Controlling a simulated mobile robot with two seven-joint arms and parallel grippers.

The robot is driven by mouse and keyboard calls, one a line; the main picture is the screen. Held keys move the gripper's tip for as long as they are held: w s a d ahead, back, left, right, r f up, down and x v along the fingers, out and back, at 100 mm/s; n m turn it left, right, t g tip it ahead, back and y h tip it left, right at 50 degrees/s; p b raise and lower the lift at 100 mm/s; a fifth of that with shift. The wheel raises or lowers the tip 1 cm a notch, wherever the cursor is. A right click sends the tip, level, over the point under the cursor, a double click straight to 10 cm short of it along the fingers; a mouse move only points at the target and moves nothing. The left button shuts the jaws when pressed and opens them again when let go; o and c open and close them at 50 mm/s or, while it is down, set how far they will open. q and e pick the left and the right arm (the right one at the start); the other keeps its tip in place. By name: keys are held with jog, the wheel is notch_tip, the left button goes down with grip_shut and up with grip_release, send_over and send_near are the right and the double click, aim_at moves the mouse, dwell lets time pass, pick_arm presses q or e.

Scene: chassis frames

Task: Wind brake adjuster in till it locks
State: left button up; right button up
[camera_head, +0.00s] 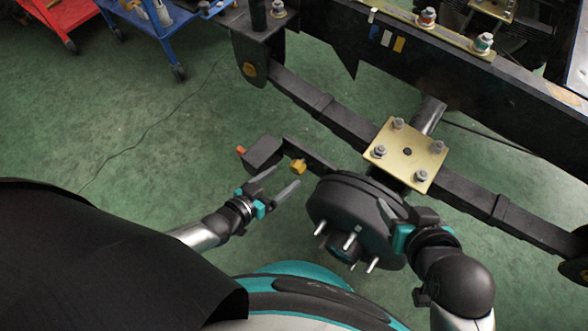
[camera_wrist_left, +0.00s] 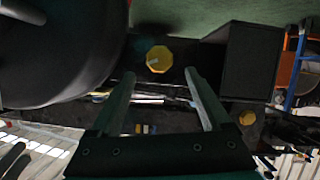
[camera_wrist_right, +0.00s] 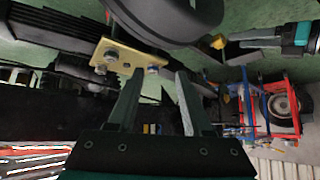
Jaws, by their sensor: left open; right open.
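The yellow brake adjuster (camera_head: 298,166) is a small knob on the dark arm left of the black brake drum (camera_head: 345,215). In the left wrist view the adjuster (camera_wrist_left: 159,59) shows as a yellow octagonal knob with a pale mark, between and beyond my fingertips. My left gripper (camera_head: 277,183) is open and empty, just short of the adjuster and apart from it. My right gripper (camera_head: 388,219) is at the right side of the drum; its fingers are partly hidden in the head view. In the right wrist view my right gripper (camera_wrist_right: 158,78) is open with nothing between its fingers.
A dark box with an orange end (camera_head: 263,153) sits left of the adjuster. A brass plate with several bolts (camera_head: 407,152) clamps the axle over the leaf spring (camera_head: 330,108). The chassis rail (camera_head: 450,65) runs behind. Green floor (camera_head: 130,120) is clear at the left, apart from a thin cable.

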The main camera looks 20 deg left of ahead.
aim_at(295, 169)
pick_arm(q)
jog(key=shift+b+x, duration=0.4)
jog(key=shift+x, duration=0.55)
jog(key=shift+b+x, duration=0.45)
jog(key=shift+x, duration=0.3)
jog(key=shift+w+d+f+b, duration=0.25)
jog(key=shift+w+f+b, duration=0.1)
jog(key=shift+w, duration=0.25)
jog(key=shift+w+d, duration=0.2)
jog(key=shift+w, duration=0.25)
pick_arm(e)
jog(key=w+a+r+t+y, duration=0.1)
jog(key=w+a+t+y, duration=0.1)
jog(key=a+t, duration=0.3)
jog(key=shift+a+r+y, duration=0.25)
jog(key=shift+r+y, duration=0.05)
jog(key=shift+y, duration=0.2)
pick_arm(q)
jog(key=shift+c, duration=0.2)
jog(key=shift+f, duration=0.1)
grip_shut()
